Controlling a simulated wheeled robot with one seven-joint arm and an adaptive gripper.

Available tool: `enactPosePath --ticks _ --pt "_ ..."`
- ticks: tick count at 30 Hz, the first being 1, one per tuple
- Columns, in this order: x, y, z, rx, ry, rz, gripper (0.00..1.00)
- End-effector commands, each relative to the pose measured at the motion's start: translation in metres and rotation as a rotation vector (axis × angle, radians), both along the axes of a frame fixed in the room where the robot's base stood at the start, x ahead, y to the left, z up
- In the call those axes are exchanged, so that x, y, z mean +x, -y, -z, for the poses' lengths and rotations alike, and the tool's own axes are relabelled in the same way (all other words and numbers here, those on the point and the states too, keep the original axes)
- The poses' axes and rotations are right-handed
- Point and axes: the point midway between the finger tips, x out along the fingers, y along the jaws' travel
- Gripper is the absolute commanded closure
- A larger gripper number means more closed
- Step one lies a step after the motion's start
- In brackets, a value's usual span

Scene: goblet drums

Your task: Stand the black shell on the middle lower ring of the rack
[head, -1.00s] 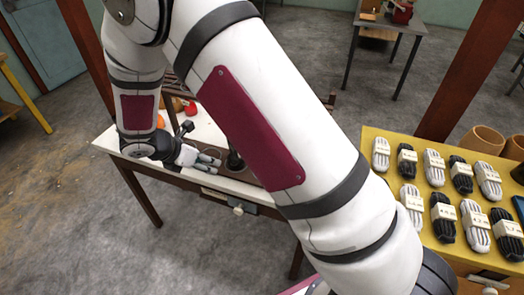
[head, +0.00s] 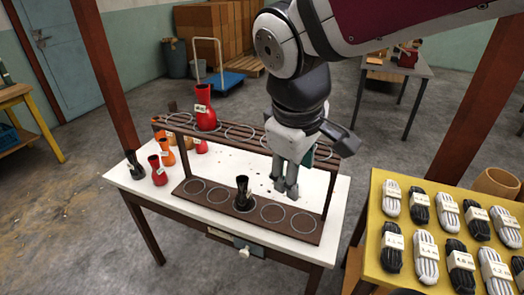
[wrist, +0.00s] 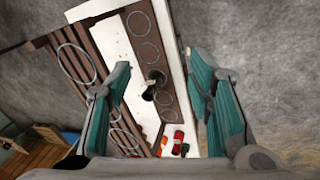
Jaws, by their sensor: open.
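A black shell (head: 242,192), dark and goblet-shaped, stands upright on the lower board of the brown rack (head: 181,189), at the middle ring in the row. Part of that ring shows around its foot. In the wrist view the black shell (wrist: 152,90) appears between and beyond my fingers, apart from both. My gripper (head: 286,187) is open and empty, pointing down, to the right of the shell in the head view. The green-padded fingers of my gripper (wrist: 165,100) are spread wide in the wrist view. The other lower rings, two on each side, are empty.
A tall red shell (head: 205,112) stands on the rack's upper rail. Another black shell (head: 133,165), a small red shell (head: 158,172) and orange ones stand on the white table (head: 170,215) at left. A yellow table (head: 372,215) with corded bundles stands at right.

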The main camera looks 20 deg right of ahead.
Motion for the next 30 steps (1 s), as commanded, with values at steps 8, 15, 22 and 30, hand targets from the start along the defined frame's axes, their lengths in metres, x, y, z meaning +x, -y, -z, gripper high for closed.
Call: enactPosePath --ticks 8,15,22,30 --pt "-0.072 -0.007 -0.013 0.247 0.147 0.356 0.53" --pt "-0.090 -0.014 -0.012 0.328 0.181 0.458 0.53" --pt "-0.091 -0.014 -0.012 0.329 0.181 0.459 0.53" --pt "-0.092 -0.014 -0.032 0.332 0.211 0.451 0.53"
